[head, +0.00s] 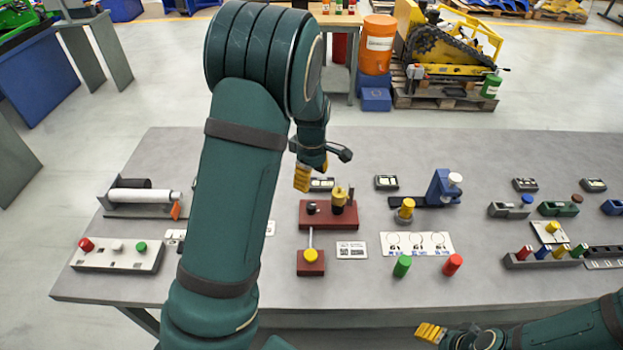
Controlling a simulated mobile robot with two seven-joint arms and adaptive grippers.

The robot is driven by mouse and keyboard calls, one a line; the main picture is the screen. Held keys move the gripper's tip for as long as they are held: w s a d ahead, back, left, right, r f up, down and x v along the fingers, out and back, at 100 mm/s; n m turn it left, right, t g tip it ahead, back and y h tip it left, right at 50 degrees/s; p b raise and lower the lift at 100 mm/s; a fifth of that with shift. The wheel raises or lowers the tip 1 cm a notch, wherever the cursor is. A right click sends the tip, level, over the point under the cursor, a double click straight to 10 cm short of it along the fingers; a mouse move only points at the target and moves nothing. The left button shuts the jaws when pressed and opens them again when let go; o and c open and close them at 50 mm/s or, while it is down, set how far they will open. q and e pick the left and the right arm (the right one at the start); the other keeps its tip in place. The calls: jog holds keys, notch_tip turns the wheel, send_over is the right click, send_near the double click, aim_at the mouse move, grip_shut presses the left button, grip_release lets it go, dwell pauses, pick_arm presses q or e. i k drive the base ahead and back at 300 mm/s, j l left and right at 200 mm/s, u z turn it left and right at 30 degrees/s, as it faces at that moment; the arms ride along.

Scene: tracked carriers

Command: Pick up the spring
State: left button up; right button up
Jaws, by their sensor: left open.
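I cannot pick out a spring for certain at this size; small parts on the table are hard to tell apart. My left gripper (303,178) reaches over the middle of the table, pointing down with yellow fingertips. It is open, with nothing visible between the fingers. It hangs behind and above a dark red fixture (316,220) that carries a yellow-and-black post (338,201). My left arm hides part of the table to the left. My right gripper (430,333) is low at the front edge, its yellow fingers seen side-on.
The grey table (350,285) carries a roller stand (130,208), a button box (118,257), a blue fixture (440,188), a white card (416,244), green (402,266) and red (453,265) cylinders, and a peg rack (545,257). The front strip is mostly bare.

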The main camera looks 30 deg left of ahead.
aim_at(405, 213)
jog(key=k, duration=1)
